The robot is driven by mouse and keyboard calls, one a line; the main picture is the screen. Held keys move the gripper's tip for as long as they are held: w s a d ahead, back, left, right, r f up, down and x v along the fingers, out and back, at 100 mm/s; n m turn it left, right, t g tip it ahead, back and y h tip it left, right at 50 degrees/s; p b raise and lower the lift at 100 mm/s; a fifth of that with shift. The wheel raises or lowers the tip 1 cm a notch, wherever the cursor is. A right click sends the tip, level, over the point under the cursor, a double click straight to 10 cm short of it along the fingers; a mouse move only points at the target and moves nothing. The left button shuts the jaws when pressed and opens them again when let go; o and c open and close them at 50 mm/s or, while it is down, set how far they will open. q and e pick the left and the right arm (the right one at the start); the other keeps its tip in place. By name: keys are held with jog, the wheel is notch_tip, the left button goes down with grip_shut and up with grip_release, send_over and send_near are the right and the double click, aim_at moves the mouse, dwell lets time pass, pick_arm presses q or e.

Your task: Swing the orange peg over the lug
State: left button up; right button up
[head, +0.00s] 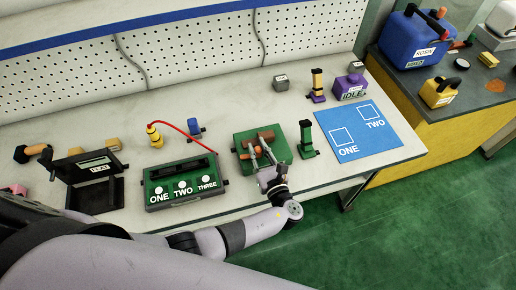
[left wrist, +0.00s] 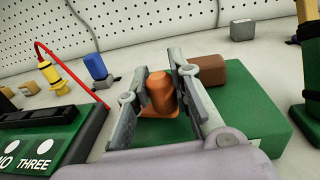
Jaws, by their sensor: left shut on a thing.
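The orange peg (left wrist: 162,93) stands upright on a green block (left wrist: 245,125), on an orange foot. The brown lug (left wrist: 209,70) is on the same block, to the right of the peg and partly behind a finger in the left wrist view. The green block (head: 243,139) also shows in the head view, with the lug (head: 266,134) on top. My left gripper (left wrist: 158,68) is shut on the peg, one finger on each side. In the head view my left gripper (head: 254,149) reaches the block from the front. My right gripper is not in view.
A green box (head: 180,201) labelled ONE, TWO, THREE stands left of the block, with a red cable behind it. A dark green upright piece (head: 307,140) stands close on the right. A blue mat (head: 372,152) lies further right. A black FLAT fixture (head: 108,190) is at far left.

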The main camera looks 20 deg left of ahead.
pick_arm(q)
grip_shut()
